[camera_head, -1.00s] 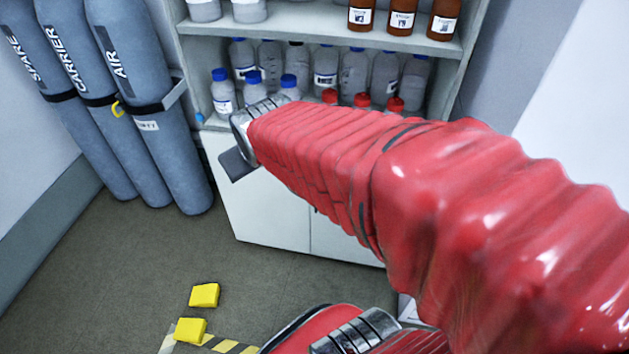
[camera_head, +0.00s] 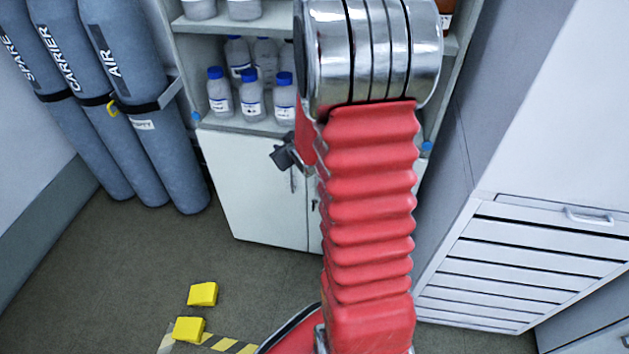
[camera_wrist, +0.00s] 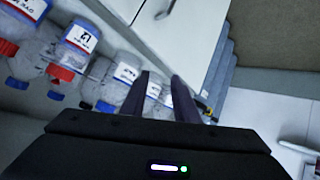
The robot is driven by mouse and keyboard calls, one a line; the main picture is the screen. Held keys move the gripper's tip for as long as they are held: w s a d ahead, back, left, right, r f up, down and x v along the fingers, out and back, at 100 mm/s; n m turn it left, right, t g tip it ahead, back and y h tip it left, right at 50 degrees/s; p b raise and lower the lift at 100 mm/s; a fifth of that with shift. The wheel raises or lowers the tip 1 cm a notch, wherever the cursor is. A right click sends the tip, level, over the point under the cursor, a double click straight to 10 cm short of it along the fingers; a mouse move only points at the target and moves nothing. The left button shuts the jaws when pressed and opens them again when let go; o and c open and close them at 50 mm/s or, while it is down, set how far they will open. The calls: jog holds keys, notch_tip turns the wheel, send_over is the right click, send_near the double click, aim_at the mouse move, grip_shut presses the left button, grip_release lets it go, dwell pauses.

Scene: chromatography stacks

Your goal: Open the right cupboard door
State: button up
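The white cupboard stands below the bottle shelves. In the head view, its right door (camera_head: 315,232) shows only as a narrow strip; my red arm hides most of it. A dark handle (camera_head: 314,204) shows at that strip. The left door (camera_head: 250,190) appears closed, with its handle (camera_head: 292,180) near the middle seam. My gripper (camera_head: 284,157) is in front of the upper cupboard, near the seam.
Bottles with blue caps (camera_head: 252,98) stand on the shelf above the doors; bottles also fill the wrist view's left side (camera_wrist: 75,42). Grey gas cylinders (camera_head: 150,120) stand left. Yellow blocks (camera_head: 203,294) lie on open floor. A slatted white unit (camera_head: 520,260) stands right.

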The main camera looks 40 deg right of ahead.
jog(key=d+f+t, duration=0.2)
jog(key=d+f, duration=0.3)
jog(key=f, duration=0.4)
jog(key=s+d+f+m+t+h, duration=0.1)
jog(key=s+f+m+t, duration=0.3)
jog(key=s+f, duration=1)
jog(key=shift+s+d+f+t+h, duration=0.3)
jog(key=shift+s+d+f+h, duration=0.05)
jog(key=shift+s+h, duration=0.35)
jog(key=shift+w, duration=0.1)
jog(key=x, duration=1.3)
jog(key=shift+w, duration=0.3)
jog(key=shift+d, duration=0.1)
jog(key=shift+c, duration=0.7)
grip_shut()
